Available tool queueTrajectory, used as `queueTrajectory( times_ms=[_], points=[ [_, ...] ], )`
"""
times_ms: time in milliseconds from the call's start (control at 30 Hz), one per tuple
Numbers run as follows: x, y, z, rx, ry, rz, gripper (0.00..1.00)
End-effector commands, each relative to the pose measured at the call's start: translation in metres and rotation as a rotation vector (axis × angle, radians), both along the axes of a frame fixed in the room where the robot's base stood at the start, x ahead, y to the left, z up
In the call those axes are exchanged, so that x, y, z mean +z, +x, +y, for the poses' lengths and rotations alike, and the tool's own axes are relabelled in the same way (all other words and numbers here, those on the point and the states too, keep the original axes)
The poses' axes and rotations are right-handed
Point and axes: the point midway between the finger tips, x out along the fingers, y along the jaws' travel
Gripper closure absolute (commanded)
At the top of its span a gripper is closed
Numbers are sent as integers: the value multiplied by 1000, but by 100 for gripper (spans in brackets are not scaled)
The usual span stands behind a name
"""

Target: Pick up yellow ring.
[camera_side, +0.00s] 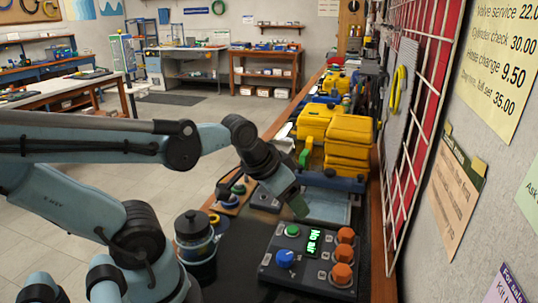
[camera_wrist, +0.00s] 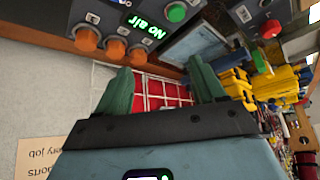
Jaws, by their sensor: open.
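A small yellow ring (camera_side: 214,218) seems to lie by the wooden board behind the dark lidded jar in the side view; it is partly hidden and hard to make out. A larger yellow loop (camera_side: 398,91) hangs on the grey pegboard at the right wall. My gripper (camera_side: 304,178) is open and empty above the bench, behind the control panel and to the right of the small ring. In the wrist view its two green fingers (camera_wrist: 162,88) stand apart with nothing between them. I cannot make out either ring in the wrist view.
The control panel (camera_side: 312,257) has orange knobs and a lit "No air" display; it also shows in the wrist view (camera_wrist: 160,14). A dark lidded jar (camera_side: 193,238) stands left of it. Yellow cases (camera_side: 348,141) are stacked behind my gripper. A white grid (camera_side: 412,110) runs along the right.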

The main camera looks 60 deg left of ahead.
Motion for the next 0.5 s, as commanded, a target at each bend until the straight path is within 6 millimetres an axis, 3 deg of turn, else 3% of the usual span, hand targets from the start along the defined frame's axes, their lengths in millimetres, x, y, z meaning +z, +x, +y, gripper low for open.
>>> queueTrajectory(
  times_ms=[100,300,500],
  points=[
    [-3,-12,45,120,4,106,31],
    [-9,-51,114,309,-45,304,31],
    [-11,-97,158,449,-139,451,31]
  ],
)
